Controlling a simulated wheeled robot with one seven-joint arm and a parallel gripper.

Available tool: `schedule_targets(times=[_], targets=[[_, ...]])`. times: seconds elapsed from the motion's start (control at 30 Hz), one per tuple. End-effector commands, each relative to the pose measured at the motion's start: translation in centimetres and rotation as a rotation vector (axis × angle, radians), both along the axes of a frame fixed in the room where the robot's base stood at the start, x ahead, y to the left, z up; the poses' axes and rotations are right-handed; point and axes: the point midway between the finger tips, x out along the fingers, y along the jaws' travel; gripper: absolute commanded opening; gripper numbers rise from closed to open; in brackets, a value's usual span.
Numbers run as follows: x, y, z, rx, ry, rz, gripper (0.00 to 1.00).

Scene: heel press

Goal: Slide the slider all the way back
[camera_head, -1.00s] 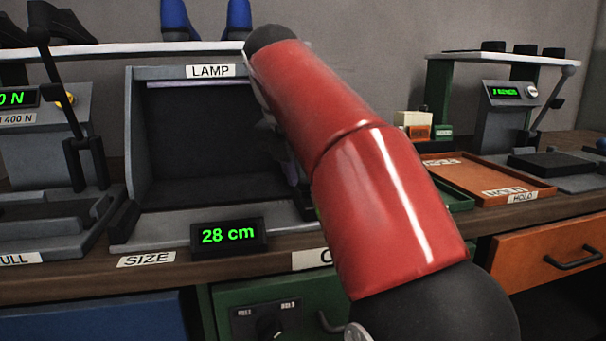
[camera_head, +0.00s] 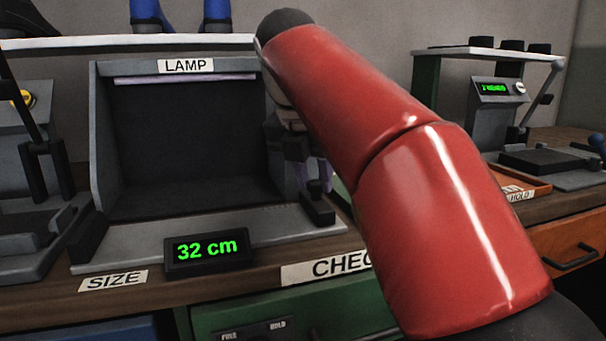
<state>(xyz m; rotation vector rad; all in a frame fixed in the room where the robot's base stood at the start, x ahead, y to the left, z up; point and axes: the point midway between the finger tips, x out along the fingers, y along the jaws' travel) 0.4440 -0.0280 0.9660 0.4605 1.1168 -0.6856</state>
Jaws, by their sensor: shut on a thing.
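The size gauge is a grey open-fronted box (camera_head: 190,140) under a LAMP label, with a display (camera_head: 207,249) reading 32 cm in front. Its slider (camera_head: 318,207) is a small black block with an upright piece, at the right end of the grey base. My gripper (camera_head: 306,172) is at the slider's upright piece and shut on it. The red arm hides part of the gripper, so the contact is only partly seen. A purplish piece shows beside the fingers; I cannot tell what it is.
A matching black block (camera_head: 86,233) stands at the base's left end. A lever machine (camera_head: 35,150) is on the left, another (camera_head: 505,110) at the back right. An orange tray (camera_head: 528,189) lies right of my arm. Drawers are below the bench edge.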

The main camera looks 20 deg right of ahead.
Motion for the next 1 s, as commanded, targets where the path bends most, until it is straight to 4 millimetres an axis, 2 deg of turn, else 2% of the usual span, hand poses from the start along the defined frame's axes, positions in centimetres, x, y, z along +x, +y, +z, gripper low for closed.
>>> schedule_targets(times=[0.13, 0.17, 0.3, 0.63, 1.0], targets=[[0.1, -0.4, 0.1, -0.007, -0.004, -0.008, 0.00], [0.1, -0.4, 0.1, -0.008, -0.004, -0.009, 0.30], [0.1, -0.4, 0.1, -0.006, -0.004, -0.008, 0.48], [0.0, -0.1, 0.5, -0.004, -0.003, -0.005, 0.48], [-1.5, 1.3, 5.9, -0.005, -0.003, -0.007, 0.48]])
